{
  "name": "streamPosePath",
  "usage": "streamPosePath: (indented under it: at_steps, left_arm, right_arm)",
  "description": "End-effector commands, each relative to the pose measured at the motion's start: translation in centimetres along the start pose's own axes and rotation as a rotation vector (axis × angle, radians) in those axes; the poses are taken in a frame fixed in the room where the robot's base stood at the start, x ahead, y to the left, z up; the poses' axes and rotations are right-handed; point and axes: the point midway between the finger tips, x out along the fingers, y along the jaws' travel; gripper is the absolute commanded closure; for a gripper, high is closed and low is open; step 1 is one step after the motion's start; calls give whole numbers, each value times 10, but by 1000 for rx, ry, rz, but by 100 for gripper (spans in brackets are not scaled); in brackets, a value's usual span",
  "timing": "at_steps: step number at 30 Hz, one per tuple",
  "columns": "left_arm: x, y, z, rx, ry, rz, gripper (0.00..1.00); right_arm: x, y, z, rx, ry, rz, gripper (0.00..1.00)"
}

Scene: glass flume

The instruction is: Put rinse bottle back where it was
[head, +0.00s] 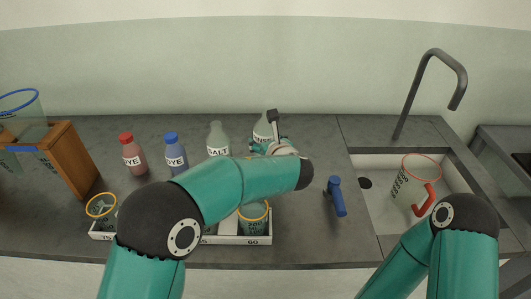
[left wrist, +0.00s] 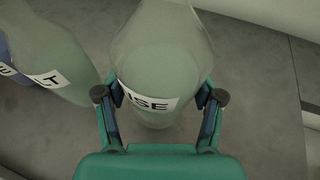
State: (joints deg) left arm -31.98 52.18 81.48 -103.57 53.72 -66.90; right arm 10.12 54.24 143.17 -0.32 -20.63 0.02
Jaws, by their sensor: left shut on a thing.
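The rinse bottle (head: 263,131) is a clear, greenish bottle with a white label, at the back of the counter just right of the salt bottle (head: 218,139). My left gripper (head: 272,147) is shut on it, with my arm hiding its lower part. In the left wrist view the rinse bottle (left wrist: 160,62) stands between the two fingers (left wrist: 160,98), its label partly showing "NSE". I cannot tell whether its base touches the counter. My right arm comes in at the lower right; its gripper does not show.
A red dye bottle (head: 134,156) and a blue dye bottle (head: 175,154) stand left of the salt bottle. A white tray (head: 258,240) with cups lies in front. A blue-handled thing (head: 337,197) lies near the sink (head: 385,215), which holds a red-rimmed jug (head: 405,185).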

Motion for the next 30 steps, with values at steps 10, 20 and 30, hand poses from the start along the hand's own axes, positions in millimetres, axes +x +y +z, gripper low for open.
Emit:
streamPosePath:
  at_steps: [10,20,30]
  left_arm:
    - [15,0,-36,1,0,0,69]
    - [15,0,-37,1,1,0,16]
    - [15,0,-36,1,1,0,7]
  right_arm:
    - [1,0,0,0,0,0,60]
    - [1,0,0,0,0,0,60]
    - [1,0,0,0,0,0,60]
